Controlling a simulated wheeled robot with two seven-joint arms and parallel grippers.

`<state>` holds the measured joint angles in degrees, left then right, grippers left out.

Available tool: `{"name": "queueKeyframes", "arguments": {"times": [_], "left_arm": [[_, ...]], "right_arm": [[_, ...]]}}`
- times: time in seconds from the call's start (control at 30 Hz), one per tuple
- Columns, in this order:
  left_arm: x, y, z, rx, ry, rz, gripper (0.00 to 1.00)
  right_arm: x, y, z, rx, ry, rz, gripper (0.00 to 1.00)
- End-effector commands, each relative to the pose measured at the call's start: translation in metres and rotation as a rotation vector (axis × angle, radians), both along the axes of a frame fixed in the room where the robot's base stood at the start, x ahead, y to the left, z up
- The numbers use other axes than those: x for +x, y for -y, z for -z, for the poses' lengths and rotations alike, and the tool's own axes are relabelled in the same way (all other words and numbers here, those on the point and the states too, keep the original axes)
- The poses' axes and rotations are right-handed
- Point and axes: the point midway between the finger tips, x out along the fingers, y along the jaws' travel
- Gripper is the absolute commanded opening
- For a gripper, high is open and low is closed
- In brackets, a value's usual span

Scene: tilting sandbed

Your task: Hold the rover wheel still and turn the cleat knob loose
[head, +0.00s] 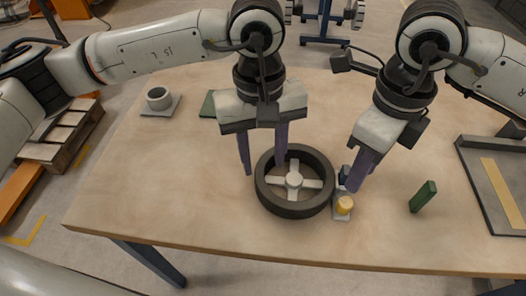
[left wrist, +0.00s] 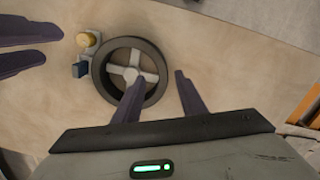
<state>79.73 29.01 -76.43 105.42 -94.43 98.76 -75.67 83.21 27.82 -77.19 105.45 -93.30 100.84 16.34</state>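The rover wheel (head: 293,209) lies flat on the table, with a dark rim and pale spokes; it also shows in the left wrist view (left wrist: 102,80). A yellow knob (head: 344,204), likely the cleat knob, sits on a small grey base right of the wheel, near a dark blue block (left wrist: 80,70). My left gripper (head: 264,170) is open, one finger over the wheel's inside and one outside its left rim; contact cannot be told. My right gripper (head: 354,188) is just above the knob and blue block, its fingers apart in the left wrist view (left wrist: 52,44), with nothing between them.
A green block (head: 423,197) stands right of the knob. A grey tray with a yellow strip (head: 501,190) is at the right edge. A grey ring on a plate (head: 159,98) and a dark green piece (head: 208,104) are at the back left. The table's front left is clear.

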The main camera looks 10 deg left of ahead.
Motion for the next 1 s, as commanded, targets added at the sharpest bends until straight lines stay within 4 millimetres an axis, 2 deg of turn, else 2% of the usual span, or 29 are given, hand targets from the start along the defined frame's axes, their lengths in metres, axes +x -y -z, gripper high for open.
{"name": "queueKeyframes", "arguments": {"times": [0.17,0.7,0.83,1.0], "left_arm": [[0.002,-0.001,0.003,0.043,0.028,0.079,0.38],[0.001,-0.001,0.086,0.039,0.026,0.074,0.38],[0.001,-0.001,0.096,0.039,0.027,0.074,0.38],[0.002,-0.001,0.099,0.038,0.027,0.075,0.38]], "right_arm": [[0.000,0.000,0.000,0.000,0.000,0.000,0.31],[0.000,0.000,0.000,0.000,0.000,0.000,0.31],[0.000,0.000,0.000,0.000,0.000,0.000,0.31],[0.000,0.000,0.000,0.000,0.000,0.000,0.31]]}}
